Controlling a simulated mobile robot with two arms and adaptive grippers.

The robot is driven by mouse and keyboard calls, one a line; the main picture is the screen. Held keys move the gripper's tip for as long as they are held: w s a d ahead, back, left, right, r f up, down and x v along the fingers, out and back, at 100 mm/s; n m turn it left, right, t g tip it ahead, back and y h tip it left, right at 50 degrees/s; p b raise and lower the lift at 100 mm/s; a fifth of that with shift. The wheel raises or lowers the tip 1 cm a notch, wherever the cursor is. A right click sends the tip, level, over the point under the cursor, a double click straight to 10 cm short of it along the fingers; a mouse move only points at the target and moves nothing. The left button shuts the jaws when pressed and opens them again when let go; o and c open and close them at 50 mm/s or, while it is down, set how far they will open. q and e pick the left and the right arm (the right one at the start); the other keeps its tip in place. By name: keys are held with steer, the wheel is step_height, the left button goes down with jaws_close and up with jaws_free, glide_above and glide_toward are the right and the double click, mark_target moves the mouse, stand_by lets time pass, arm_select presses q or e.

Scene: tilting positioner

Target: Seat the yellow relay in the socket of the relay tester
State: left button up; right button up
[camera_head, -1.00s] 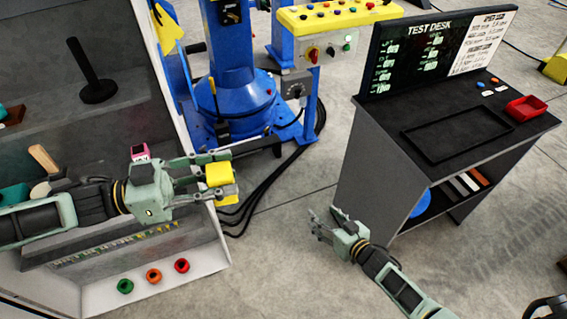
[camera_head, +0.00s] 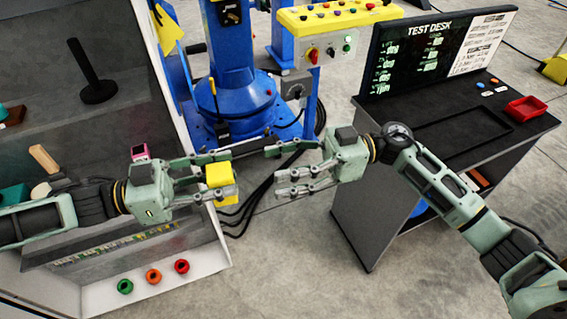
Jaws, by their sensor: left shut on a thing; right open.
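The yellow relay (camera_head: 220,176) is a small yellow block with a pale lower part. My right gripper (camera_head: 277,170) is open and empty, just right of the relay. Its fingers point left at the relay, with a gap between them. I cannot make out the relay tester or its socket for certain in this view.
The test desk (camera_head: 360,215) stands at right with a black tray frame (camera_head: 462,134) and a red bin (camera_head: 525,108) on top. A blue positioner column (camera_head: 232,65) stands behind the grippers. Green, orange and red rings (camera_head: 153,275) lie on the cabinet's front ledge.

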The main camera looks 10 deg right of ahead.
mark_target(221, 179)
steer(key=a, duration=0.4)
steer(key=s+a, duration=0.1)
steer(key=a, duration=0.7)
steer(key=shift+s, duration=0.2)
steer(key=shift+d, duration=0.1)
steer(key=c, duration=1.3)
arm_select(q)
steer(key=o, duration=1.3)
